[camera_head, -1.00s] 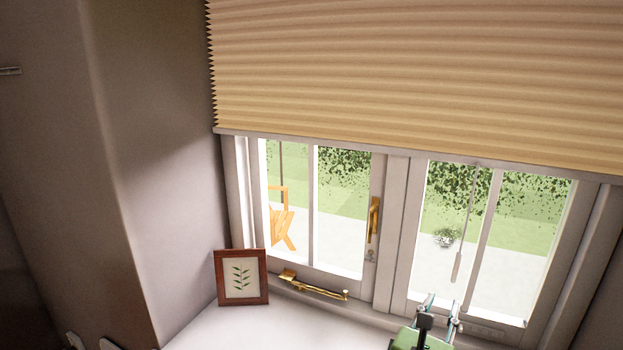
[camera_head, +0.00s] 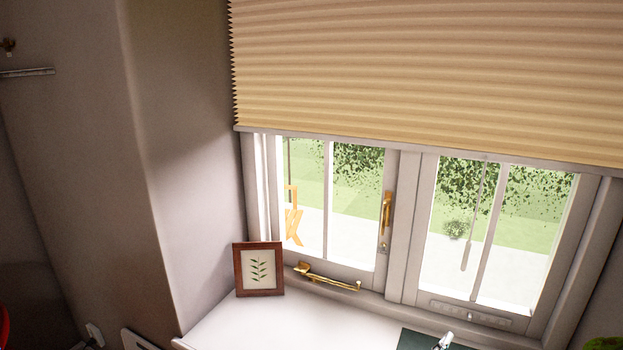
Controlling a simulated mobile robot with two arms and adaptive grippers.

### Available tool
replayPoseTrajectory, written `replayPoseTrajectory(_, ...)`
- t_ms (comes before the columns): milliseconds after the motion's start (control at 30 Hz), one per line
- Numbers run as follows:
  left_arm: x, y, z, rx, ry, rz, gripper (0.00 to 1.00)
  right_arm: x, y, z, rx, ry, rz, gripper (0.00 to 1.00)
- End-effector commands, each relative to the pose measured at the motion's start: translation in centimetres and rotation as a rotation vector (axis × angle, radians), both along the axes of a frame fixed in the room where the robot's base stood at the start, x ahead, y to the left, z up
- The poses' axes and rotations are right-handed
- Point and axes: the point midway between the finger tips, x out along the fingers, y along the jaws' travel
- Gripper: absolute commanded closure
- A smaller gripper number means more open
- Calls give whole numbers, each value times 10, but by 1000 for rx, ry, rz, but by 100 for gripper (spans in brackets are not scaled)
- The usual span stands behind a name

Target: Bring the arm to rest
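Neither of my grippers can be made out in the head view now. No arm shows reaching into the picture from the left or the right. The view is filled by a window, its sill and the wall beside it, so the pose of my arms is hidden.
A small framed leaf picture (camera_head: 259,270) stands on the white sill (camera_head: 262,325). A brass window stay (camera_head: 327,279) lies along the window's lower frame. A pleated blind (camera_head: 430,75) covers the top. A dark green object (camera_head: 415,339) with a silver part is cut off at the bottom edge.

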Motion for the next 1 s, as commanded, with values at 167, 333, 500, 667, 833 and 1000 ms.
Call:
replayPoseTrajectory(167,-4,4,0,5,5,-2,60,-35,-4,-40,314,-40,-89,73)
replayPoseTrajectory(333,-10,10,-1,12,15,-3,60,-91,3,-91,758,-91,-278,73)
replayPoseTrajectory(500,-10,10,-1,12,15,-3,60,-157,23,-131,1191,-129,-562,73)
replayPoseTrajectory(667,-10,9,-1,12,15,-3,60,-208,46,-149,1465,-146,-824,73)
replayPoseTrajectory(833,-10,9,-1,12,14,-3,60,-250,67,-155,1636,-149,-1058,73)
replayPoseTrajectory(1000,-9,9,-1,11,13,-3,60,-286,85,-155,1744,-148,-1270,73)
